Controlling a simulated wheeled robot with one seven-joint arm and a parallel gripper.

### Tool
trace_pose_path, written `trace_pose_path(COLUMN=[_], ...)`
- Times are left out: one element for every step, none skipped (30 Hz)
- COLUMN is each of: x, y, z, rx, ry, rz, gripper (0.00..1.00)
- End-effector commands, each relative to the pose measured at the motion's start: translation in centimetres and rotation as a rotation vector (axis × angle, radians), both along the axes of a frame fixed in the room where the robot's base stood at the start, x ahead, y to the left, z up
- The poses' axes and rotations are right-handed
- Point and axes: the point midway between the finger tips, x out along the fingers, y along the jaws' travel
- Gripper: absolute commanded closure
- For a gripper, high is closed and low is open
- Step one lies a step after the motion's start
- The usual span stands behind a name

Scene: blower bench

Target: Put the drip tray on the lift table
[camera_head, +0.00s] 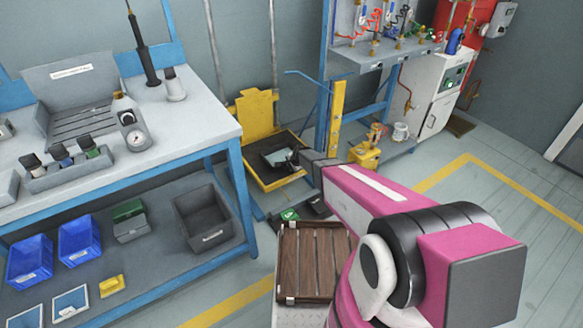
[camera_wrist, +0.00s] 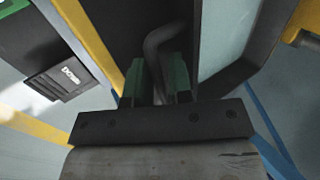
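The drip tray (camera_head: 281,156) is a small dark tray with a pale inside. In the head view it is over the black top of the yellow lift table (camera_head: 258,112), within its edges; whether it touches the top is not clear. My gripper (camera_head: 297,161) is at the tray's right side. In the wrist view, my gripper (camera_wrist: 156,82) has its green-padded fingers closely on both sides of the tray's curved dark handle (camera_wrist: 160,42), apparently shut on it. The tray's pale inside (camera_wrist: 230,30) shows to the right, and yellow edges of the lift table (camera_wrist: 88,38) show beyond.
A blue-framed workbench (camera_head: 190,131) stands left, with a grey bin (camera_head: 203,218) on its lower shelf. A slatted wooden crate (camera_head: 311,262) is in front near my arm. A yellow post (camera_head: 336,120) stands right of the lift table. Open floor (camera_head: 480,215) lies at the right.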

Motion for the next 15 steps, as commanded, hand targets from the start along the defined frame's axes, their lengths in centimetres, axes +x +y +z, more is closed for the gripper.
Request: trace_pose_path(x=[0.0, 0.0, 0.0, 0.0, 0.0, 0.0, -0.1, -0.1, -0.2, -0.3, -0.4, -0.6, -0.7, -0.9, -1.2], y=[0.0, 0.0, 0.0, 0.0, 0.0, 0.0, 0.0, -0.1, -0.1, -0.2, -0.2, -0.3, -0.4, -0.5, -0.7], z=[0.0, 0.0, 0.0, 0.0, 0.0, 0.1, 0.1, 0.2, 0.4, 0.6, 0.8, 1.1, 1.4, 1.7, 2.3], rx=[0.0, 0.0, 0.0, 0.0, 0.0, 0.0, 0.0, 0.0, 0.0, 0.001, 0.001, 0.001, 0.001, 0.001, 0.001], ry=[0.0, 0.0, 0.0, 0.0, 0.0, 0.0, 0.0, 0.0, 0.0, -0.001, -0.001, -0.001, -0.001, -0.001, -0.001], rz=[0.0, 0.0, 0.0, 0.0, 0.0, 0.0, 0.0, 0.0, 0.0, 0.0, 0.0, 0.0, 0.0, 0.0, 0.0], gripper=[0.8, 0.8, 0.8, 0.8, 0.8, 0.8, 0.8, 0.8, 0.8, 0.8, 0.8, 0.8, 0.8, 0.8, 0.8])
